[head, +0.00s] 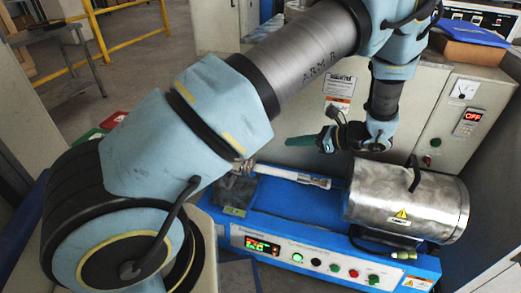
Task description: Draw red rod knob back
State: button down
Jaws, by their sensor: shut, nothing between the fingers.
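A pale rod (290,174) lies along the top of the blue test machine (330,225). Its right end points at the steel cylinder (405,200); its left end has metal fittings (243,167), partly hidden by my arm. I cannot make out a red knob on the rod; it may be behind my arm. My gripper (290,141) reaches in from the right, above and behind the rod, with its teal fingers together, pointing left. It appears empty and apart from the rod.
The steel cylinder with a black handle stands at the right of the machine. The front panel has a lit display (262,246) and several buttons. A grey cabinet (455,125) stands behind. A yellow railing (125,45) is at the back left.

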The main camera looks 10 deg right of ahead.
jog(key=r+b+x, duration=0.1)
jog(key=b+x, duration=0.1)
jog(key=x, duration=1.1)
jog(key=shift+w+a, duration=0.4)
jog(key=shift+w+a+p, duration=0.35)
jog(key=shift+w+a, duration=0.15)
jog(key=shift+a, duration=0.45)
jog(key=shift+w+a, duration=0.2)
jog(key=shift+a, duration=0.2)
